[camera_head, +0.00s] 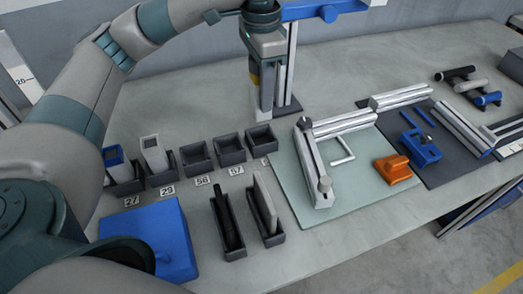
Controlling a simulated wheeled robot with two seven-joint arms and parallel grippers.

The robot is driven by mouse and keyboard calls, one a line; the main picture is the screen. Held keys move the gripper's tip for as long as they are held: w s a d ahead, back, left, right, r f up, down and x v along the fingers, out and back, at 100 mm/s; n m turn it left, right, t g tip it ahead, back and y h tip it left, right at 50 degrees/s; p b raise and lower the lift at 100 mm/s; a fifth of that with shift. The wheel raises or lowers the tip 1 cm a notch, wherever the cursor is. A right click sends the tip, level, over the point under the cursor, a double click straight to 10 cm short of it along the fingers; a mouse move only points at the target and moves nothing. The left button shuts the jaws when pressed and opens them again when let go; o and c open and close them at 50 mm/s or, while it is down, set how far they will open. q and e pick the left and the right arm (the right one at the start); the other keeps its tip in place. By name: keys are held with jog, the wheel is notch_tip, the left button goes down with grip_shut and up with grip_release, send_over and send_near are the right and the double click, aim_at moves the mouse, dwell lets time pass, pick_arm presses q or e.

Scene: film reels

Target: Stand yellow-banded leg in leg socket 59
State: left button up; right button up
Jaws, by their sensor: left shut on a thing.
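My left gripper (266,62) comes in from the upper left and is shut on the upper part of a grey upright leg. This yellow-banded leg (264,98) shows a bit of yellow near the jaws. Its lower end appears just above or behind the rightmost dark square socket (262,138); I cannot tell the exact gap. That socket looks empty, and its label is not readable. Sockets 56 (197,158) and 57 (230,150) are empty. Socket 29 (164,174) holds a pale leg (153,152), and socket 27 (130,187) holds a blue-topped leg (115,160). My right gripper is out of view.
Two long dark trays (229,228) with upright plates stand in front of the sockets. A blue box (150,232) lies front left. A pale green mat (352,180) with metal bars and an orange block (393,170) lies right. A column on a base (288,104) stands behind the held leg.

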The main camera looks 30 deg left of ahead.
aim_at(261, 114)
pick_arm(q)
jog(key=shift+f, duration=0.1)
dwell(0.3)
jog(key=shift+f+p, duration=0.6)
jog(key=shift+f, duration=2.45)
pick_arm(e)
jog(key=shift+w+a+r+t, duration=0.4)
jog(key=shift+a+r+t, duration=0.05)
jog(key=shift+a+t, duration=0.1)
pick_arm(q)
jog(key=shift+f, duration=0.25)
jog(key=shift+f+p, duration=0.45)
jog(key=shift+f, duration=1.2)
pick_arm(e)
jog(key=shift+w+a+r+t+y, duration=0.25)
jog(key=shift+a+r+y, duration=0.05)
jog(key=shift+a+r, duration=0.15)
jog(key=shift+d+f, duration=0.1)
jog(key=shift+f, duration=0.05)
